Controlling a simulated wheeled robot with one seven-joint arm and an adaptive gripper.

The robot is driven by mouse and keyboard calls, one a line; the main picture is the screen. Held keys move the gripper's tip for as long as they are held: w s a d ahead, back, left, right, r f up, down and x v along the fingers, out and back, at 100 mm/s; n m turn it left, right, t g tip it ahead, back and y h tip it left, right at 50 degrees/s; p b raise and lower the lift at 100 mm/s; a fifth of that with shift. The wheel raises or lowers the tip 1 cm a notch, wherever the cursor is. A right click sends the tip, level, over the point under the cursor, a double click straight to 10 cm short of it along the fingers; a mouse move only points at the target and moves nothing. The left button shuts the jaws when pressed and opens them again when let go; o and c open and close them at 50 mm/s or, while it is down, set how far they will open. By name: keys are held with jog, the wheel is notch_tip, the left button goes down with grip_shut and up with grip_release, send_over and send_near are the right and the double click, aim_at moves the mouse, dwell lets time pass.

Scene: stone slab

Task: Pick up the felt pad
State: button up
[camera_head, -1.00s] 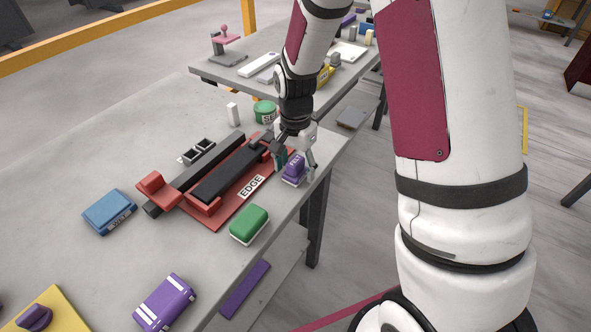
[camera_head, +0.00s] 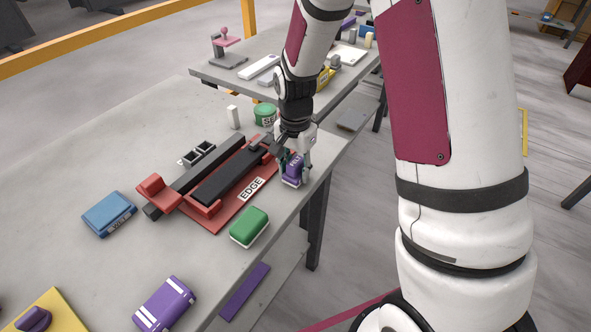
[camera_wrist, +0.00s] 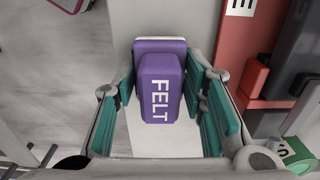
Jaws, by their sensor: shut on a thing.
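The felt pad (camera_head: 292,170) is a small purple block with a pale base and white lettering. It is near the right edge of the stone table in the head view. In the wrist view the felt pad (camera_wrist: 160,85) shows the word FELT and sits between the teal-lined fingers. My gripper (camera_head: 293,168) points down over the pad and is shut on it, with a finger on each side. I cannot tell whether the pad's base is touching the table.
A red tray labelled EDGE (camera_head: 222,222) with a black bar lies left of the pad. A green block (camera_head: 249,226) is in front, and a green round tin (camera_head: 265,114) stands behind. A blue block (camera_head: 109,213) and a purple block (camera_head: 164,303) lie farther off. The table's right edge is close.

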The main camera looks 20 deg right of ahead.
aim_at(297, 162)
jog(key=shift+r, duration=0.5)
jog(key=shift+s+d+r, duration=0.1)
jog(key=shift+s+r, duration=0.1)
jog(key=shift+r, duration=0.9)
jog(key=s+d, duration=0.2)
jog(key=s, duration=0.5)
jog(key=s+d+r, duration=0.1)
jog(key=s+d, duration=0.2)
jog(key=s, duration=0.4)
jog(key=shift+s+d, duration=0.25)
jog(key=shift+s, duration=0.05)
jog(key=shift+r, duration=0.1)
jog(key=o, duration=0.6)
jog(key=c, duration=0.4)
